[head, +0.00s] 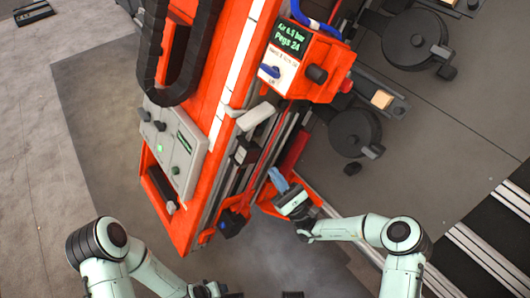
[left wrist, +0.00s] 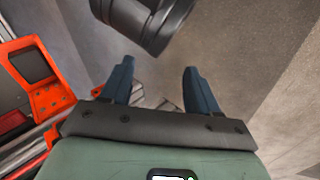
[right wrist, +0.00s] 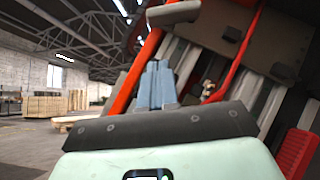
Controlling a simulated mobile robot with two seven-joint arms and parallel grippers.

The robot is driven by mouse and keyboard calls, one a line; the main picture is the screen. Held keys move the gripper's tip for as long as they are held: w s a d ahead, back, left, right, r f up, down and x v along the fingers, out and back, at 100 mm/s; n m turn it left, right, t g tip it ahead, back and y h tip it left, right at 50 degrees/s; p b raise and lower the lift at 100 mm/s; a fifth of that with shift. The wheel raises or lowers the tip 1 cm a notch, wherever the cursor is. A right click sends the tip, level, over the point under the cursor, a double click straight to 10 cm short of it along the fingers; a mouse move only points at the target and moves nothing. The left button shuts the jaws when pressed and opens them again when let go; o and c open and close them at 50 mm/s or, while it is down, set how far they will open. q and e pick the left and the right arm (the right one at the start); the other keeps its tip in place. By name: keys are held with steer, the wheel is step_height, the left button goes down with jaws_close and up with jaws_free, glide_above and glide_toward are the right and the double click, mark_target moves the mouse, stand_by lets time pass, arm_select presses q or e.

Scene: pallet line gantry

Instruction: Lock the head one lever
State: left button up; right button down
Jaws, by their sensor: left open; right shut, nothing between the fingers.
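The orange gantry (head: 188,215) runs diagonally through the head view. A pale grey lever-like handle (head: 257,115) stands out from its rail; a grey handle end (right wrist: 174,13) shows ahead of the fingers in the right wrist view. I cannot read a label telling which is the head one lever. My right gripper (head: 275,175) is shut and empty beside the rail, below the pale handle and apart from it. Its blue fingers (right wrist: 157,70) are together in the right wrist view. My left gripper (left wrist: 158,68) is open and empty; its fingers are not clear in the head view.
An orange box (head: 305,60) carries a green-lettered display, a blue switch handle (head: 270,71) and a black knob. A grey control panel (head: 174,142) and a black cable chain (head: 150,60) sit on the gantry. Dark round fixtures (head: 355,132) stand right. Grey floor (head: 50,180) is open left.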

mark_target(249, 127)
steer(key=b+x, duration=0.1)
steer(key=x, duration=0.9)
steer(key=shift+f, duration=0.1)
arm_select(q)
steer(key=shift+w+a+f+t, duration=0.15)
steer(key=shift+w+a+f, duration=0.2)
steer(key=shift+w, duration=0.15)
steer(key=shift+w+a+f+t, duration=0.2)
steer(key=shift+w+f, duration=0.15)
steer(key=shift+w, duration=0.15)
arm_select(e)
steer(key=shift+s+a+r, duration=0.1)
steer(key=shift+r, duration=0.85)
steer(key=shift+s+a+r, duration=0.1)
steer(key=shift+s+r, duration=0.05)
steer(key=shift+r, duration=0.8)
